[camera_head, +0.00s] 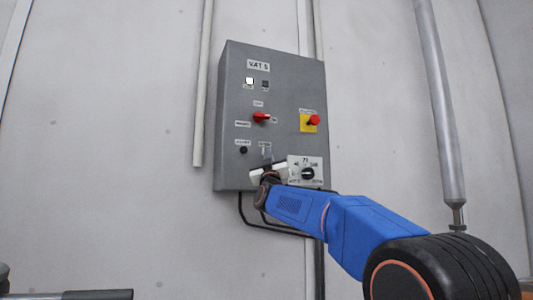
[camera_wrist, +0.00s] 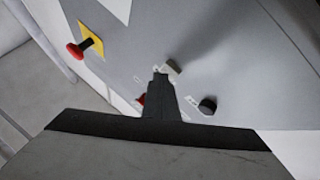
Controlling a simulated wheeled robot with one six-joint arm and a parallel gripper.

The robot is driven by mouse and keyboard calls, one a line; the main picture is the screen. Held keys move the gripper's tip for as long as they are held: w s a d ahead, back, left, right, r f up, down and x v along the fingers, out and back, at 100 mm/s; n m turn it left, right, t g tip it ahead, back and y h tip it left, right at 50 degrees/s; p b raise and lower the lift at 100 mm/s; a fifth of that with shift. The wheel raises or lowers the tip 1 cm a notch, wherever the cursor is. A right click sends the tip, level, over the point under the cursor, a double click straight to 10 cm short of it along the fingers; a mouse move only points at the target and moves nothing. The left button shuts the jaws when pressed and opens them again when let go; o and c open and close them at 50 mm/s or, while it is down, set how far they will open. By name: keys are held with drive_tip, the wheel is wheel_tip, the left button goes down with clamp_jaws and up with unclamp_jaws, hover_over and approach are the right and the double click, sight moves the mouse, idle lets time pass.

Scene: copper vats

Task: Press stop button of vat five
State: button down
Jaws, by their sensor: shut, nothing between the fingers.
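The grey control box marked VAT 5 (camera_head: 231,100) hangs on the pale wall. My gripper (camera_head: 267,161) is shut and empty at the lower middle of the box; in the wrist view its dark fingers (camera_wrist: 161,78) point at the panel. A black button (camera_head: 243,150) sits to the left, and also shows in the wrist view (camera_wrist: 207,105). A red mushroom button (camera_head: 314,120) sits on a yellow plate at the right. The small labels are unreadable, so which button is stop is unclear.
A red selector switch (camera_head: 261,117) is above the gripper. A black knob (camera_head: 308,173) on a white scale plate is close to its right. A white lamp (camera_head: 249,81) is at the top. A vertical pipe (camera_head: 444,120) stands right of the box.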

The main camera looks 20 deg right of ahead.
drive_tip(key=shift+s, duration=0.9)
drive_tip(key=s, duration=0.5)
drive_tip(key=shift+d, duration=0.1)
idle(0.4)
drive_tip(key=shift+f, duration=0.1)
idle(0.6)
